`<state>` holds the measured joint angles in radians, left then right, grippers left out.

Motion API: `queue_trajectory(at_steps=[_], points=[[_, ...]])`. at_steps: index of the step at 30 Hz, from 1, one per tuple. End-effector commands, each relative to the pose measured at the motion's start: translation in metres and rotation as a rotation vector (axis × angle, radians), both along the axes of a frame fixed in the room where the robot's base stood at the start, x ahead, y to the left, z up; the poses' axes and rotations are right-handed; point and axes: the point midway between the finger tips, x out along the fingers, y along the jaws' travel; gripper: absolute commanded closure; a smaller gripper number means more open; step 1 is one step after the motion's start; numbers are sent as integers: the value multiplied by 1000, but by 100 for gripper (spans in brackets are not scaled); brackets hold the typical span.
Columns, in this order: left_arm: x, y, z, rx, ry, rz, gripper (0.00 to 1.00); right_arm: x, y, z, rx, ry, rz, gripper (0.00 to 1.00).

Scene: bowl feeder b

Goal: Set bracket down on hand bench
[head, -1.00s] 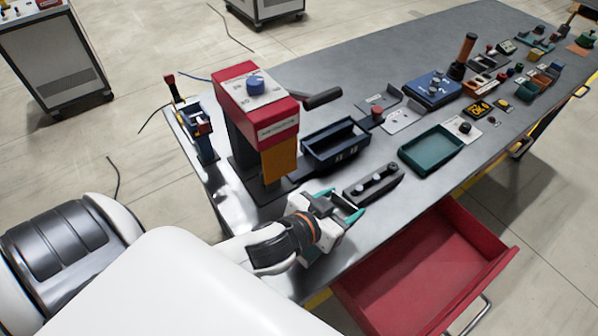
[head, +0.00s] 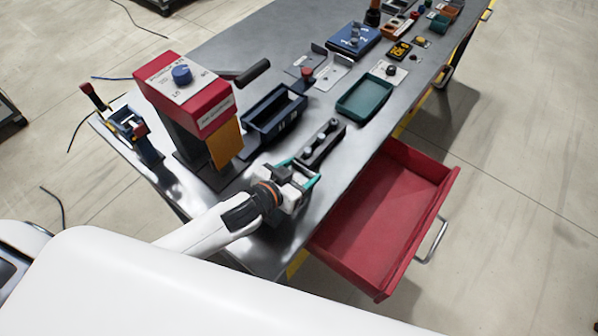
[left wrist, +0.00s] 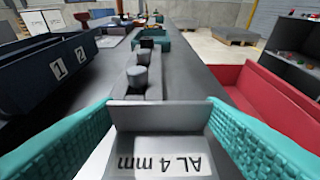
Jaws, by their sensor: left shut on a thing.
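My left gripper (head: 303,184) is over the near part of the grey metal hand bench (head: 270,35), close to its front edge. In the left wrist view, its two teal fingers (left wrist: 160,135) are shut on a grey angled bracket (left wrist: 155,114). The bracket has an upright flange and a flat plate marked "AL 4 mm", which reads upside down. In the head view the gripper hides most of the bracket. I cannot tell whether the bracket touches the bench top. My right gripper is not in view.
A dark fixture with knobs (head: 322,145) stands just beyond the gripper. A red press (head: 190,95) and a dark blue bin (head: 272,117) are to the left. A green tray (head: 365,97) lies farther back. An open red drawer (head: 385,220) juts out at the right.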

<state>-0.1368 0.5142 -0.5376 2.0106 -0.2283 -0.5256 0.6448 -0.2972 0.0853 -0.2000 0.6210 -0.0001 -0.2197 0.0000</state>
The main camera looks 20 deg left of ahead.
Motion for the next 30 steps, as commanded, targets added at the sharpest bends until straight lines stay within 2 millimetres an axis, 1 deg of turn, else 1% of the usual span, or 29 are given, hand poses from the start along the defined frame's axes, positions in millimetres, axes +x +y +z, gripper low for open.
queue_trajectory(at_steps=[10, 20, 23, 24, 26, 27, 28, 30], points=[[0, 0, -4, -1, -2, -1, 63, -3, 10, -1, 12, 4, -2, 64], [0, 0, -14, -1, -2, -1, 63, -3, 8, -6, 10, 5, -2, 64], [0, 0, -14, -1, -3, -1, 63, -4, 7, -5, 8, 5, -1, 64], [0, 0, -14, -1, -2, -1, 34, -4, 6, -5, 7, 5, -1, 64], [0, 0, -14, 0, -2, -1, 24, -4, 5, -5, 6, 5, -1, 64], [0, 0, -14, -1, -2, -1, 17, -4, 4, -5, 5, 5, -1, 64], [0, 0, -14, 0, -1, -1, 15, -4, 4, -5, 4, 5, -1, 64], [0, 0, -14, 1, -1, 0, 15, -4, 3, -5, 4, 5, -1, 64]])
